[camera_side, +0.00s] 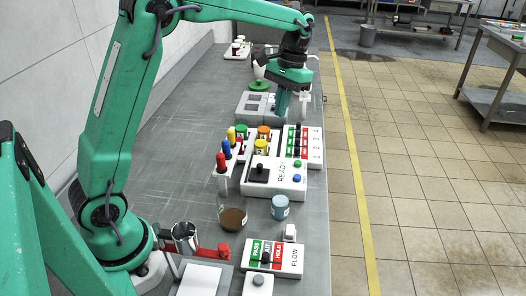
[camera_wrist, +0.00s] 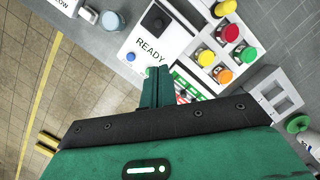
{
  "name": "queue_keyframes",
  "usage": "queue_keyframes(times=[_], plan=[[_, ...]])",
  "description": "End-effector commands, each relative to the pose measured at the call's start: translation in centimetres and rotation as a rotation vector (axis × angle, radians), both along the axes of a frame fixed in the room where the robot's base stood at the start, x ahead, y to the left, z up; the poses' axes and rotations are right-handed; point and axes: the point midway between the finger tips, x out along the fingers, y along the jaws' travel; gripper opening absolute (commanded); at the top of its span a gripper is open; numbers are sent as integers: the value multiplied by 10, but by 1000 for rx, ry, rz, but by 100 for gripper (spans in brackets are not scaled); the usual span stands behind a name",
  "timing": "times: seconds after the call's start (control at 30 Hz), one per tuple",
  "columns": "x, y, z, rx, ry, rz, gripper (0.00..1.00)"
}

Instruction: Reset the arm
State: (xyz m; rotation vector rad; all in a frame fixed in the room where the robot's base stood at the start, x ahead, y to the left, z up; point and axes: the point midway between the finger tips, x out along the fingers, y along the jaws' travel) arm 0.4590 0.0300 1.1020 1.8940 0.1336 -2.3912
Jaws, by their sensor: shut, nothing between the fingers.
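My green arm reaches over the bench in the side view. My gripper (camera_side: 283,104) hangs above the bench near the grey block with square openings (camera_side: 254,104), beyond the READY panel (camera_side: 274,177). Its fingers are shut and hold nothing. In the wrist view, my shut gripper (camera_wrist: 158,84) shows at the centre, with the READY panel (camera_wrist: 152,42) past the fingertips. The fingers cover part of the coloured-stripe panel. I cannot tell how high the fingertips are above the bench.
Colour-lidded jars (camera_wrist: 229,33) stand in a white tray near the READY panel. Upright coloured tubes (camera_side: 222,163), a brown-filled beaker (camera_side: 232,218), a blue jar (camera_side: 280,208) and a PASS/HOLD panel (camera_side: 275,257) stand nearer. The wall is left; the tiled floor (camera_side: 420,190) is right.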

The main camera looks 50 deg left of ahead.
Motion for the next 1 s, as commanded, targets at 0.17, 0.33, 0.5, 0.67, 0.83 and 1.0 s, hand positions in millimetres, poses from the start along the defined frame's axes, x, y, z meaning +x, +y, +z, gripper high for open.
queue_keyframes(times=[0.17, 0.33, 0.5, 0.67, 0.83, 1.0], plan=[[-25, -5, 24, 4, -83, -14, 0], [-49, -9, 41, 8, -159, -27, 0], [-75, -13, 53, 10, -235, -40, 0], [-100, -16, 61, 13, -306, -53, 0], [-127, -20, 66, 16, -382, -67, 0], [-153, -23, 66, 20, -458, -79, 0]])
